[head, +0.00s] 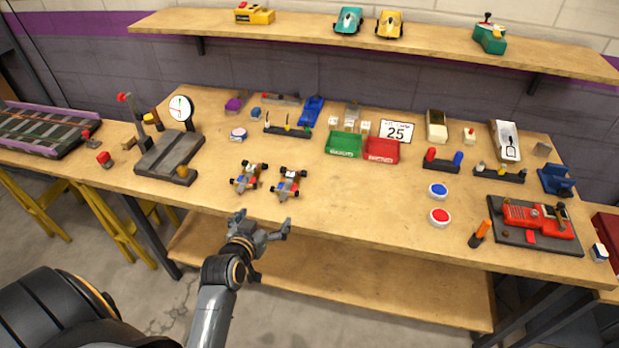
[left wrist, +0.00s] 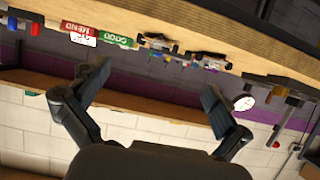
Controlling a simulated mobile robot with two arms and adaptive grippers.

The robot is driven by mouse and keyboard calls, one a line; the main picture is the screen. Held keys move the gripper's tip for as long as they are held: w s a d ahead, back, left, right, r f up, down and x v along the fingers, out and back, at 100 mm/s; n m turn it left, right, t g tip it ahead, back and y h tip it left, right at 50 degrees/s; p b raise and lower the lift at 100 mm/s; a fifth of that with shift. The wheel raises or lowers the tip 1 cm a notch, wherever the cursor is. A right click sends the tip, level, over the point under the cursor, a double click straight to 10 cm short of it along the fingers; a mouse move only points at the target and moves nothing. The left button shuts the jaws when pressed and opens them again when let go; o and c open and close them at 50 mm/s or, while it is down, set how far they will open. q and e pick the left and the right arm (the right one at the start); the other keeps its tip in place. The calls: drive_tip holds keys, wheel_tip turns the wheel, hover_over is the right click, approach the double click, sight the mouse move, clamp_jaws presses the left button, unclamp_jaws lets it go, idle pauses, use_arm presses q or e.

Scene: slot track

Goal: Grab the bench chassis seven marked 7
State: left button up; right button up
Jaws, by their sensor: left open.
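Two small chassis with dark wheels and blue, white and red parts sit side by side on the bench: a left chassis (head: 246,177) and a right chassis (head: 289,184). The number 7 is not legible on either. They also show at the bench edge in the left wrist view, which is upside down: one chassis (left wrist: 158,44) and another chassis (left wrist: 208,59). My left gripper (head: 264,224) is open and empty, just off the bench's front edge, below both chassis in the picture. Its spread fingers show in the left wrist view (left wrist: 155,85). My right gripper is out of view.
Behind the chassis are a green bin (head: 344,145), a red bin (head: 381,150) and a rack of tools (head: 288,130). A dial stand (head: 169,155) is at left; a red car on a dark plate (head: 533,222) is at right. The bench (head: 345,210) is clear right of the chassis.

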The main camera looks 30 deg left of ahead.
use_arm(q)
approach(286, 189)
drive_tip(key=shift+w+a+f, duration=0.5)
drive_tip(key=shift+w+f, duration=0.1)
drive_tip(key=shift+w, duration=0.2)
drive_tip(key=shift+w+a+p, duration=0.1)
drive_tip(key=shift+w+p, duration=0.25)
drive_tip(key=shift+p, duration=0.05)
drive_tip(key=x, duration=0.3)
drive_tip(key=shift+w+d, duration=0.25)
drive_tip(key=shift+w, duration=0.05)
drive_tip(key=shift+w+a+f, duration=0.15)
drive_tip(key=shift+w+f, duration=0.05)
drive_tip(key=shift+w, duration=0.3)
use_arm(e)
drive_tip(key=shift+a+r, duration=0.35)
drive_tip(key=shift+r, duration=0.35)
use_arm(q)
drive_tip(key=shift+c, duration=0.2)
drive_tip(key=c, duration=1.1)
